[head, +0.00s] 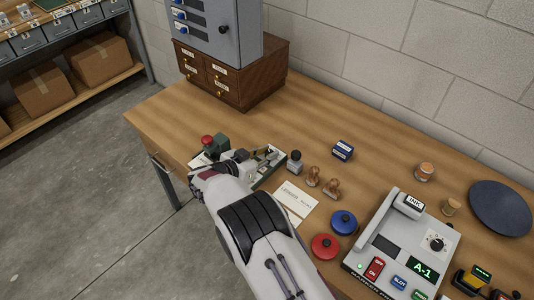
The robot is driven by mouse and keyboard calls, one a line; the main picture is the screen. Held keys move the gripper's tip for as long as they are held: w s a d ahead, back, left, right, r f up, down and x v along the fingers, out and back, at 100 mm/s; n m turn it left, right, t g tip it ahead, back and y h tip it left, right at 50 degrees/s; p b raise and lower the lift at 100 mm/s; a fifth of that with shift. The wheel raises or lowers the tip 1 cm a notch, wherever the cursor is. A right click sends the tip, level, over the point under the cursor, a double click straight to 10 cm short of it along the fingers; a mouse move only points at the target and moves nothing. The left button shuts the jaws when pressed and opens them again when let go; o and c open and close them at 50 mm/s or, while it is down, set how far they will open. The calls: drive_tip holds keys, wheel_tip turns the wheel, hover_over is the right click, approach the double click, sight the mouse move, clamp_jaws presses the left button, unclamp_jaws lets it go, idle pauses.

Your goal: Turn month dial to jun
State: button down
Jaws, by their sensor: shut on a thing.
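A dark green device (221,146) with a red knob (207,141) on top stands near the table's front left edge. A low grey-green holder (271,157) with metal parts is close to its right. My gripper (240,162) is low between them, pointing right and partly hidden by my own arm. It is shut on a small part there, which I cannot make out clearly. The month dial and its lettering cannot be read in this view; my gripper and arm cover much of that spot.
A printed card (296,203), wooden-handled stamps (313,177), a blue pad (343,222) and a red pad (324,246) lie to the right. Wooden drawers (228,82) stand behind.

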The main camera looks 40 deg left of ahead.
drive_tip(key=shift+r, duration=0.15)
idle(0.3)
drive_tip(key=c, duration=1.8)
unclamp_jaws()
drive_tip(key=shift+s, duration=0.1)
drive_tip(key=shift+a+v, duration=0.2)
drive_tip(key=shift+v, duration=5.8)
